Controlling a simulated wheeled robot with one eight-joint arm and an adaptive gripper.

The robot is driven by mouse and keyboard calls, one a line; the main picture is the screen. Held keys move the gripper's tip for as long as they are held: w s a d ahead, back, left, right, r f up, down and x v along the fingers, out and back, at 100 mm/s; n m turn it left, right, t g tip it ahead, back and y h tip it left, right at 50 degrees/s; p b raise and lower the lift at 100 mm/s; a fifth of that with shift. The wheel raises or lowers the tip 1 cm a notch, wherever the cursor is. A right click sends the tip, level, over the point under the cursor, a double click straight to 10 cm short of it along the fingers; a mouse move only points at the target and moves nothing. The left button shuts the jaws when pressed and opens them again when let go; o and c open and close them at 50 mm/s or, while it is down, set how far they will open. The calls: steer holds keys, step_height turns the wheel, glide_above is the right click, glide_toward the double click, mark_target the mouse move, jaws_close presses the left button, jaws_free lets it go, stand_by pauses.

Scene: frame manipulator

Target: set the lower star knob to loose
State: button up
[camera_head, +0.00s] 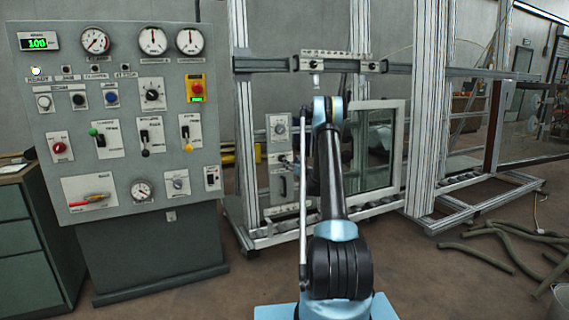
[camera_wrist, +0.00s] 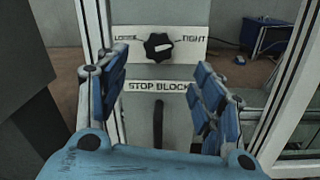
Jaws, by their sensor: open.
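A black star knob (camera_wrist: 157,53) sits on a white plate (camera_wrist: 190,51) marked LOOSE at left and TIGHT at right in the wrist view. The knob's white pointer mark lies nearly level, its end towards TIGHT. My gripper (camera_wrist: 161,70) is open, with blue-padded fingers apart to the left and right of the knob and below it in the picture. Nothing is between the pads, and I see no contact with the knob. In the head view my arm reaches towards the frame and hides part of the area around its end.
A STOP BLOCK label (camera_wrist: 157,87) and a dark upright handle (camera_wrist: 158,125) lie below the knob. White frame posts flank the plate. In the head view a grey control panel (camera_head: 110,185) stands at left, a glazed frame (camera_head: 397,150) right of my arm, and hoses (camera_head: 500,245) lie on the floor.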

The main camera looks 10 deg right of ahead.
mark_target(283, 158)
steer(key=x, duration=1)
steer(key=c, duration=1.1)
steer(key=shift+o, duration=0.2)
steer(key=shift+d, duration=0.15)
